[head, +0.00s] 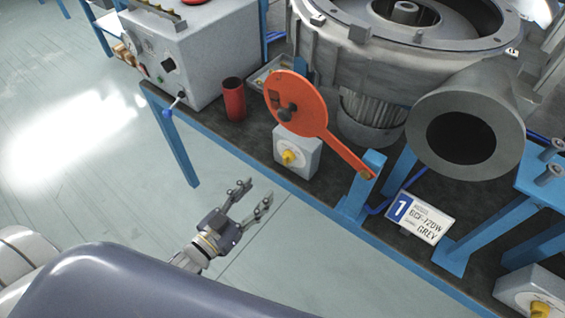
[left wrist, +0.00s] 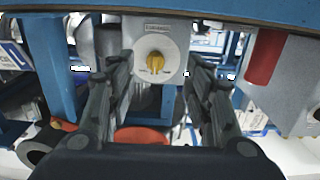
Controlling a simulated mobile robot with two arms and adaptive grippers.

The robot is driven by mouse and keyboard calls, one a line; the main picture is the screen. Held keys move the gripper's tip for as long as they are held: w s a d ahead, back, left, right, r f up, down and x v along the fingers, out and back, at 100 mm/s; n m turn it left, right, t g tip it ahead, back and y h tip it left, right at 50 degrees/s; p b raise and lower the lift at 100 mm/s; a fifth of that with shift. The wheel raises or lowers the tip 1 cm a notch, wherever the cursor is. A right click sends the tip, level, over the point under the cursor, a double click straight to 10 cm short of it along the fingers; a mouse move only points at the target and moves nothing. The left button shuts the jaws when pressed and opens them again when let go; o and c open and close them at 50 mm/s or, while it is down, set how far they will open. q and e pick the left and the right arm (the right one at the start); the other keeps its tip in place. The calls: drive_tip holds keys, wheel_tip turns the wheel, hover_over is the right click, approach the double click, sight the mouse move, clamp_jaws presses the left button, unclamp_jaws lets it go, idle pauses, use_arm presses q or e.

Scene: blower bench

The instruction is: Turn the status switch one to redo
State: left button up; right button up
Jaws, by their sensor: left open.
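The status switch one is a pale box (head: 298,152) with a white round dial and a yellow knob (head: 289,157), at the bench's front edge in the head view. In the left wrist view the yellow knob (left wrist: 155,62) sits on the white dial, roughly upright in the picture; its markings are too small to read. My left gripper (head: 256,191) is open and empty, in front of and below the bench edge, apart from the switch. In the left wrist view the open fingers (left wrist: 155,72) frame the knob from both sides without visible contact. My right gripper is not in view.
An orange disc with an arm (head: 298,104) stands right beside the switch. A red cylinder (head: 233,100) and a grey control box (head: 192,55) are to its left. The number 1 sign (head: 420,217) and another yellow-knobbed switch (head: 528,290) are to the right. Floor before the bench is clear.

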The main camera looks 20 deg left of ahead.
sight(283, 162)
use_arm(q)
drive_tip(key=w+d, duration=0.1)
drive_tip(key=w, duration=0.2)
drive_tip(key=w+d+r+p, duration=0.1)
drive_tip(key=w, duration=0.2)
drive_tip(key=w+d+r, duration=0.1)
drive_tip(key=w, duration=0.2)
drive_tip(key=shift+d, duration=0.4)
drive_tip(key=shift+w+d, duration=0.15)
drive_tip(key=shift+w, duration=0.4)
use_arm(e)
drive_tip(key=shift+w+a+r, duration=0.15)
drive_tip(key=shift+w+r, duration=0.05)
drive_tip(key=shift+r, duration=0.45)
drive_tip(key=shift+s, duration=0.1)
use_arm(q)
drive_tip(key=shift+c, duration=1.3)
drive_tip(key=c, duration=0.8)
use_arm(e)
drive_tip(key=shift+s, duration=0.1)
